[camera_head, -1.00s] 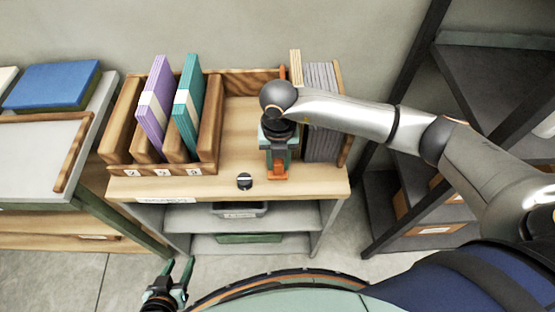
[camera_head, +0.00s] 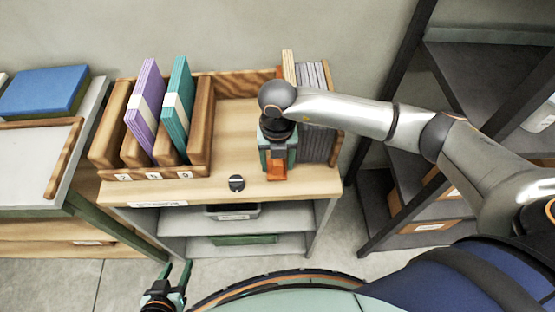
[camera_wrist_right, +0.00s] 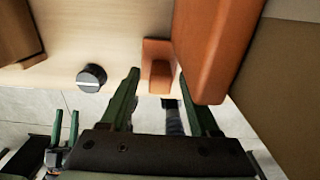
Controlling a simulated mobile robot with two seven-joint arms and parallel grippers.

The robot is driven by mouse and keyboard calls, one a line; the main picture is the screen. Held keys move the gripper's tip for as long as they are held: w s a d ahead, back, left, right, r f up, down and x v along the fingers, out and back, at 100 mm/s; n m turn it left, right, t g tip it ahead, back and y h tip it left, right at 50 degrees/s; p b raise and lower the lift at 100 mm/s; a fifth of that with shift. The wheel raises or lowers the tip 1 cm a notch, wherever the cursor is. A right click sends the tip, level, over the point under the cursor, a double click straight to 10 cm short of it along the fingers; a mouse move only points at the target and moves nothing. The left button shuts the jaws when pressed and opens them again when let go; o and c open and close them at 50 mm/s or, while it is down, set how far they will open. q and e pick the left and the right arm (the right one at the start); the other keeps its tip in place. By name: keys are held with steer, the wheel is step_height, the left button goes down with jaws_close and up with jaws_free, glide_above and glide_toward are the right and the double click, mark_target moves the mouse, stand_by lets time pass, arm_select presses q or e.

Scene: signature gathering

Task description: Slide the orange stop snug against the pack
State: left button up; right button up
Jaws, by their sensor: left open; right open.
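The orange stop (camera_head: 277,171) stands on the wooden desktop, left of the pack of grey upright sheets (camera_head: 316,143). My right gripper (camera_head: 277,152) is over the stop and hides much of it. In the right wrist view, the stop's small block (camera_wrist_right: 159,68) lies ahead, between the open fingers of the right gripper (camera_wrist_right: 160,88). Its tall plate (camera_wrist_right: 215,45) is beside the right finger, close to it. I cannot tell whether stop and pack touch. My left gripper (camera_head: 178,275) is open and empty, low in front of the desk.
A wooden rack (camera_head: 205,125) holds purple (camera_head: 144,105) and teal (camera_head: 179,105) folders at left. A black knob (camera_head: 236,183) sits near the desktop's front edge. A dark shelf unit (camera_head: 480,75) stands at right.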

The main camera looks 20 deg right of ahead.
step_height(320, 180, up, 12)
steer(key=shift+r+b, duration=0.25)
steer(key=shift+b, duration=0.2)
stand_by(0.4)
